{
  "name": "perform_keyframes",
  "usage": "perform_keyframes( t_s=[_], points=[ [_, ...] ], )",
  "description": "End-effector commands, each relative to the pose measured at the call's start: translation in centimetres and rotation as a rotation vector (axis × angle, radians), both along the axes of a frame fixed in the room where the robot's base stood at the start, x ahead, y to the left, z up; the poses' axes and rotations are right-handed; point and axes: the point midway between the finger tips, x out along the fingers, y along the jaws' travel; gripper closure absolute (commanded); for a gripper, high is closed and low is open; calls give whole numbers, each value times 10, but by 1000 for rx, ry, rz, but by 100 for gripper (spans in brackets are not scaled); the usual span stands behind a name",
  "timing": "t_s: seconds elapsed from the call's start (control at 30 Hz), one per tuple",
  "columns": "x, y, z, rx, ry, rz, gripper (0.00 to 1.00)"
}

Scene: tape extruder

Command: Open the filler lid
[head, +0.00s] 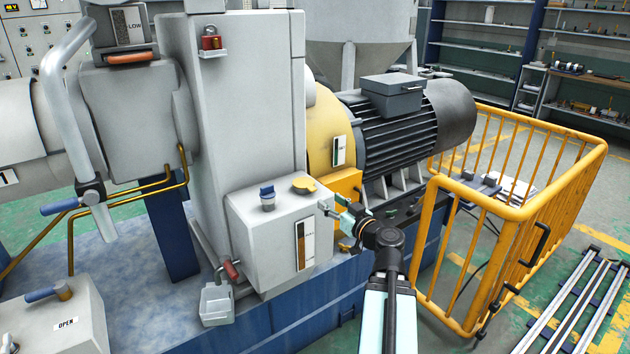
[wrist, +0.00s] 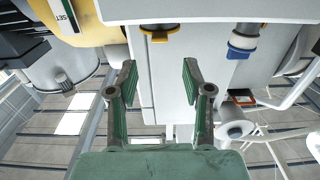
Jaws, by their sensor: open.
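The yellow lid (head: 304,185) sits on top of the pale box-shaped housing (head: 262,237), near its right rear corner; I take it to be the filler lid. It looks shut. In the wrist view the yellow lid (wrist: 159,33) is at the top, straight beyond the gap between my fingertips. My gripper (head: 328,209) is just right of the housing's upper edge, a little below the lid in the picture. In the wrist view my gripper (wrist: 160,82) is open and empty, with both fingers apart from the lid.
A blue cap (head: 267,197) stands left of the lid; it also shows in the wrist view (wrist: 241,46). A tall grey column (head: 235,100) rises behind the housing. A finned motor (head: 405,120) is behind my arm. A yellow railing (head: 515,215) stands to the right.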

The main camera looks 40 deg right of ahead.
Motion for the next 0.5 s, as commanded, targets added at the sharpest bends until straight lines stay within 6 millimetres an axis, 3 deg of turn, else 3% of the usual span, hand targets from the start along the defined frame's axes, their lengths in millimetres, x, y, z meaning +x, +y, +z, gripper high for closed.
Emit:
perform_keyframes(
  t_s=[0.07, 0.5],
  points=[
    [13, -2, 6, 2, 1, 1, 50],
    [75, -5, 1, 0, 0, 1, 50]
  ],
)
